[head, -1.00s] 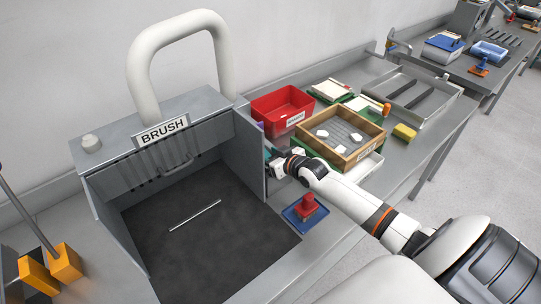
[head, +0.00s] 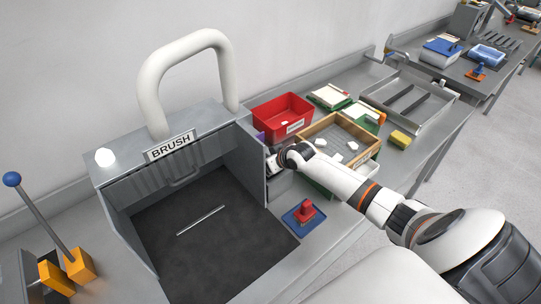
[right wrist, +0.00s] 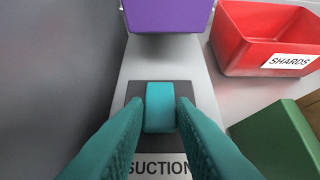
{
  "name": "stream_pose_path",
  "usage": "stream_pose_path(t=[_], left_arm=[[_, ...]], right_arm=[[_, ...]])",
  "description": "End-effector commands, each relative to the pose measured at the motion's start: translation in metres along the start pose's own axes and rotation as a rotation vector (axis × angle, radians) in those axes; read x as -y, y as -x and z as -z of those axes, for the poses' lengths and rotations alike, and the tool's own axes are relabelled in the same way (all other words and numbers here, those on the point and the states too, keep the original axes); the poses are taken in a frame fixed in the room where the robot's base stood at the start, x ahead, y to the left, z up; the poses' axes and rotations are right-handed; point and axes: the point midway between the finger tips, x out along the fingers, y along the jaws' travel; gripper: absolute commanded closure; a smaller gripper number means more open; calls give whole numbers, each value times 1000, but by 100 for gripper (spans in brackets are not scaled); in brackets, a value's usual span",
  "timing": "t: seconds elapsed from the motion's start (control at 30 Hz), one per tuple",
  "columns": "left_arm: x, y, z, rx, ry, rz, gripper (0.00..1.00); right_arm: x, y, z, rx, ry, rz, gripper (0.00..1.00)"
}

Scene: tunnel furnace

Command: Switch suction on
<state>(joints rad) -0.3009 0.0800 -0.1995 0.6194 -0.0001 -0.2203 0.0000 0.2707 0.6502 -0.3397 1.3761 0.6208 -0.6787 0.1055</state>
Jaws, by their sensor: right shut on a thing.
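The suction switch shows in the right wrist view as a teal block (right wrist: 160,98) on a dark plate, above a label reading SUCTION (right wrist: 156,167). My right gripper (right wrist: 160,112) is shut on this teal block, one finger at each side. A round lamp (head: 105,157) on top of the hood glows bright white. My left gripper is out of view.
A red SHARDS bin (head: 282,118) and a wooden tray (head: 345,133) stand to the right. A red stamp-like piece on a blue pad (head: 303,217) is in front. A thin rod (head: 201,220) lies inside the hood.

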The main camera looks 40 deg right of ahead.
Motion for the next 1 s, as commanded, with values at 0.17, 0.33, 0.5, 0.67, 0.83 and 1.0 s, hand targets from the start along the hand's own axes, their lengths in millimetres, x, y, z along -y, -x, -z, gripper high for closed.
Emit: stream_pose_path(t=[0.17,0.33,0.5,0.67,0.83,1.0], left_arm=[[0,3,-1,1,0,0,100],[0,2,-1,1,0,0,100],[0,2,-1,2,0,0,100],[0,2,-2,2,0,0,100],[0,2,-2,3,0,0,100],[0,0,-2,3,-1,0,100]], right_arm=[[0,0,-1,-25,-1,-1,99],[0,0,-1,-24,0,-1,99],[0,0,-1,-23,0,0,55],[0,0,-1,-23,0,0,55],[0,1,-1,-22,1,0,55],[0,15,0,-22,2,-1,55]])
